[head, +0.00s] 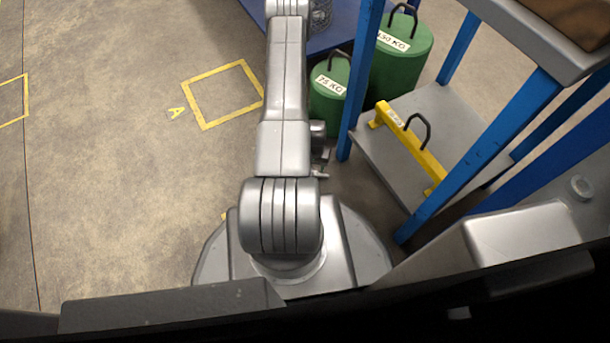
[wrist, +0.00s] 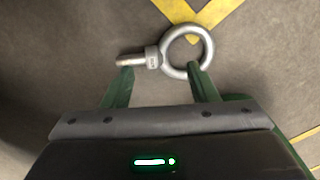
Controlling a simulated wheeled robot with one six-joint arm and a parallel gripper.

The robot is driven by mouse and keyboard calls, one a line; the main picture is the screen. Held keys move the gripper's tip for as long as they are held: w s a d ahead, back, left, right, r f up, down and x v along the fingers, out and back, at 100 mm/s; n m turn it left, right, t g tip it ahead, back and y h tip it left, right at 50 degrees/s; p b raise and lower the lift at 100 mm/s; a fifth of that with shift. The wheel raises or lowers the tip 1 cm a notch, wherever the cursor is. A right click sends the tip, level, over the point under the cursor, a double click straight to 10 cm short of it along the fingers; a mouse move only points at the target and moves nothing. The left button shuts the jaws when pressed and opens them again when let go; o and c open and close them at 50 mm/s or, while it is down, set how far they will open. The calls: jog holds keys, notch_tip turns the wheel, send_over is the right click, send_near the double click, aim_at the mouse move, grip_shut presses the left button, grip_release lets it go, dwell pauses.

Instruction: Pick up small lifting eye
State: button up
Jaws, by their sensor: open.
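The small lifting eye (wrist: 187,72) is a silver metal ring with a short threaded shank, seen in the wrist view lying on its side on the concrete floor. Its ring is to the right and its shank points left. My gripper (wrist: 160,70) is open, with its two green fingers spread and nothing held between them. The left fingertip appears just below the shank and the right fingertip at the ring's lower edge. I cannot tell how far above the floor the tips are. Neither the lifting eye nor my gripper can be made out in the head view.
Yellow floor tape (wrist: 228,18) runs beyond the lifting eye. In the head view, green weights (head: 328,98) and a blue-legged rack (head: 362,75) stand right of my arm. A yellow lifting beam (head: 410,145) lies on its lower shelf. The floor at left is clear around a taped square (head: 223,95).

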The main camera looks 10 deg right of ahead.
jog(key=f+b, duration=0.1)
jog(key=f, duration=0.1)
jog(key=f+b, duration=0.2)
jog(key=f, duration=0.1)
jog(key=shift+w+d+f, duration=0.2)
jog(key=shift+d+f, duration=0.15)
jog(key=shift+d, duration=0.05)
jog(key=shift+r, duration=0.1)
grip_shut()
notch_tip(320, 180, up, 10)
jog(key=p, duration=0.4)
